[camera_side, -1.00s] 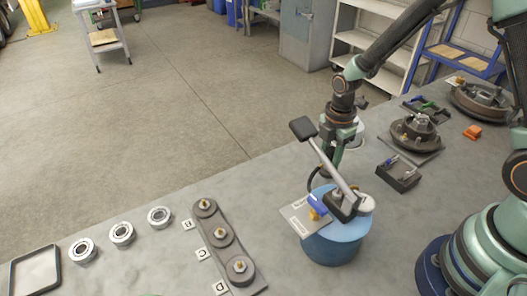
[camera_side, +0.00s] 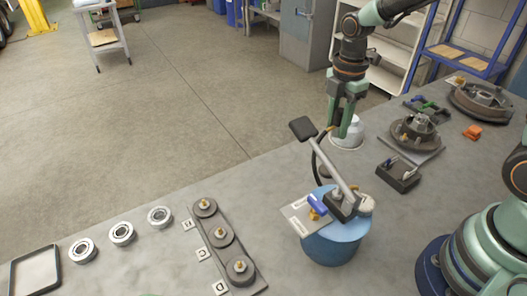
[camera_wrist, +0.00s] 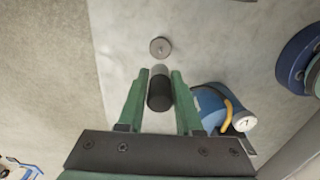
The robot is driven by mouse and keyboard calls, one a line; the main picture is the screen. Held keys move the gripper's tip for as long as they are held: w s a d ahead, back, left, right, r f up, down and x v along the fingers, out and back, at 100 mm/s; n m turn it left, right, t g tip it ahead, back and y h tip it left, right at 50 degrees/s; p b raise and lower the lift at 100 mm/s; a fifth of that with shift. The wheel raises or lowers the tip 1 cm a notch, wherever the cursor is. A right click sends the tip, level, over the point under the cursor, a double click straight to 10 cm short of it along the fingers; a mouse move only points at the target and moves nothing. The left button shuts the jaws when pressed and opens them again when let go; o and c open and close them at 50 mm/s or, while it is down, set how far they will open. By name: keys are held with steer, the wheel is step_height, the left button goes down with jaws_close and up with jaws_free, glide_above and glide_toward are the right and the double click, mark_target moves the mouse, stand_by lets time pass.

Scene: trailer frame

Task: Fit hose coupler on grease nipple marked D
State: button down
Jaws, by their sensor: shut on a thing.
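My gripper (camera_side: 341,128) is shut on a dark cylinder, which I take as the hose coupler (camera_wrist: 160,92); it shows between the green fingers in the wrist view. It is held above the bench, behind the blue grease pump (camera_side: 335,247). In the side view the coupler is mostly hidden by the fingers. A dark hose (camera_side: 317,155) rises from the pump towards the gripper. Far from the gripper, at the lower left, a dark bar (camera_side: 232,262) carries three brass-tipped nipples on round bosses. The front nipple (camera_side: 239,265) stands by a tag (camera_side: 220,287) that looks like a sideways D; the lettering is small.
Three bearing rings (camera_side: 122,233) and a black-rimmed tray (camera_side: 35,271) lie at the left. The pump's handle (camera_side: 334,165) slants up near the gripper. A small grey disc (camera_wrist: 160,47) lies ahead in the wrist view. Hubs (camera_side: 415,133) stand at the right. The bench between pump and bar is clear.

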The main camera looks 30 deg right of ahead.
steer(key=shift+r, duration=6.05)
steer(key=shift+r, duration=0.35)
step_height(320, 180, up, 4)
steer(key=n, duration=1.2)
glide_above(239, 263)
step_height(239, 263, down, 17)
steer(key=shift+f, duration=3)
steer(key=shift+f, duration=0.75)
